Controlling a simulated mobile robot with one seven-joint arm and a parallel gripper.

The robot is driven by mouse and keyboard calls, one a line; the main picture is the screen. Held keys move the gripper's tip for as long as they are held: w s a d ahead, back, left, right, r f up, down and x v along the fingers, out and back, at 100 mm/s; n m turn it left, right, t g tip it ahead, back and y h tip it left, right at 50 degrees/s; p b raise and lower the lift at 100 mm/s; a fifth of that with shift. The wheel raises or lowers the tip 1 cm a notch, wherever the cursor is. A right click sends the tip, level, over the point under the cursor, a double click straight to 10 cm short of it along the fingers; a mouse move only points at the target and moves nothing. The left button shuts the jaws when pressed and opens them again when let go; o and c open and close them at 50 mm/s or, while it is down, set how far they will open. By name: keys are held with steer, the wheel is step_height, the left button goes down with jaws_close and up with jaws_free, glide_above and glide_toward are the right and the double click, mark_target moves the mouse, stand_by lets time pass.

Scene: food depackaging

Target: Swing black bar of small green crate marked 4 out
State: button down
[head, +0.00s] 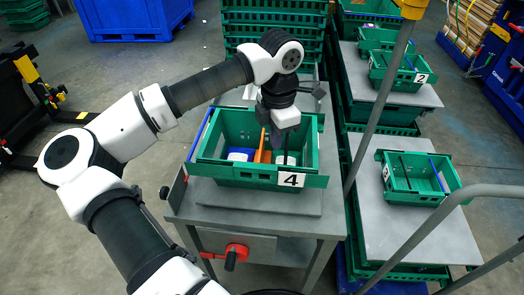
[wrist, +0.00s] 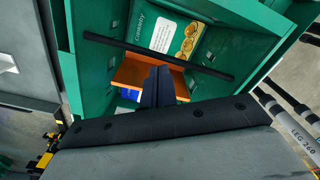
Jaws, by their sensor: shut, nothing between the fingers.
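The small green crate marked 4 (head: 240,173) stands on a grey table in the head view, its white label (head: 291,180) on the front wall. In the wrist view the black bar (wrist: 120,46) crosses the crate (wrist: 93,65) slantwise. My gripper (head: 276,140) points down into the crate. In the wrist view its dark fingers (wrist: 158,72) are together and empty, with their tips close to the bar's near side. I cannot tell whether they touch it. In the head view the arm and gripper hide part of the crate, and the bar cannot be made out.
The crate holds an orange divider (head: 263,150) and white and blue items (head: 240,154). A similar small crate (head: 400,184) sits on the right table, and a crate marked 2 (head: 400,77) is behind. A grey post (head: 378,110) rises right of my crate. Stacked green crates stand behind.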

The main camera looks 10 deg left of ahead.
steer(key=shift+d, duration=0.4)
steer(key=shift+d+r, duration=0.1)
steer(key=shift+r, duration=0.1)
steer(key=shift+d+r, duration=0.3)
steer(key=shift+r, duration=0.1)
steer(key=shift+d+r, duration=0.15)
stand_by(0.5)
steer(key=shift+d+r, duration=0.35)
steer(key=shift+d, duration=0.1)
stand_by(0.3)
steer(key=shift+d+r, duration=0.3)
steer(key=shift+d, duration=0.15)
